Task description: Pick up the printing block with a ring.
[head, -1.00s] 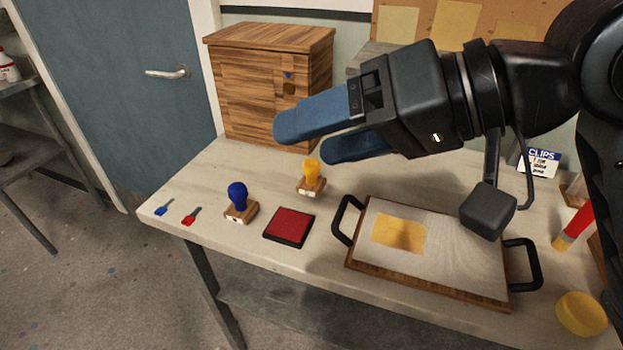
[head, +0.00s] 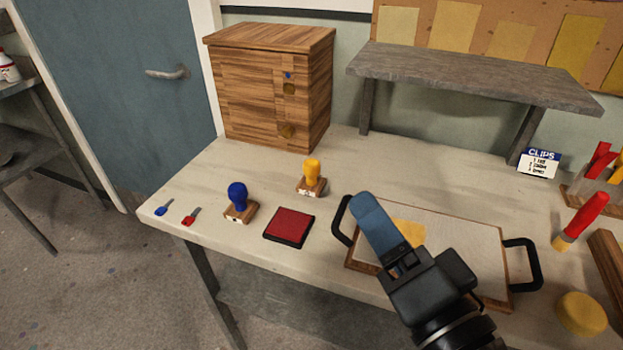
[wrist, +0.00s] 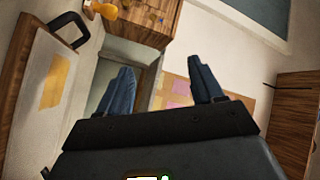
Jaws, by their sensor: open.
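Two printing blocks with wooden bases stand on the table in the head view. One has a blue knob (head: 238,204), the other a yellow knob (head: 312,180). Small pale marks show on their bases, too small to tell which has a ring. The yellow knob also shows at the top left edge of the wrist view (wrist: 102,9). My gripper (head: 368,208) is over the left part of the tray, to the right of both blocks. In the wrist view, its blue fingers (wrist: 160,70) are apart with nothing between them.
A red ink pad (head: 289,227) lies left of the black-handled tray (head: 468,217). Small blue (head: 164,207) and red (head: 191,216) items lie near the left edge. A wooden cabinet (head: 262,85) and grey shelf (head: 470,78) stand behind. A yellow round item (head: 581,313) is at right.

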